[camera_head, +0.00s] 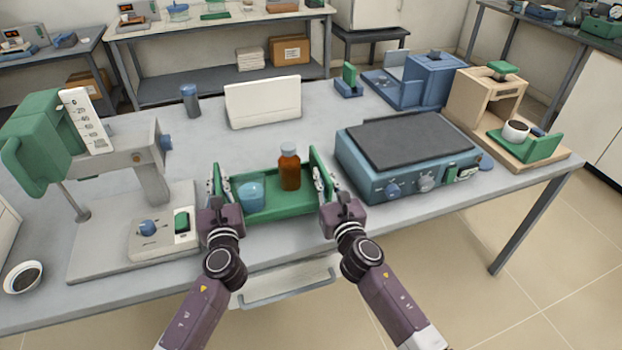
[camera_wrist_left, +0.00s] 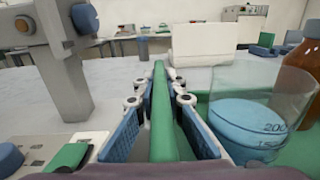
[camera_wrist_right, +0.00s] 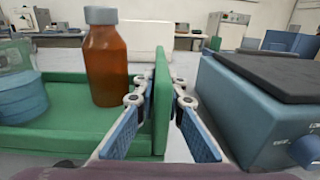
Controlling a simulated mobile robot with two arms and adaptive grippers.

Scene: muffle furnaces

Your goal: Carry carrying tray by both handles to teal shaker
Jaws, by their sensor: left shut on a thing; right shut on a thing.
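The green carrying tray (camera_head: 275,212) is over the front part of the grey table. It holds a beaker of blue liquid (camera_head: 251,194) and an upright brown bottle (camera_head: 289,171). My left gripper (camera_head: 213,184) is shut on the tray's left handle (camera_wrist_left: 160,110). My right gripper (camera_head: 321,180) is shut on the right handle (camera_wrist_right: 161,100). The tray looks about level; I cannot tell whether its underside touches the table. The teal shaker (camera_head: 372,180), with a dark flat top (camera_head: 410,140), stands just right of the tray and my right gripper. It also shows in the right wrist view (camera_wrist_right: 240,118).
A stand device (camera_head: 150,175) with a green head is at the left. A white panel (camera_head: 263,103) and a grey-blue cup (camera_head: 190,100) stand behind the tray. A wooden stand (camera_head: 480,100) and a blue device (camera_head: 432,78) are beyond the shaker. The shaker's top is bare.

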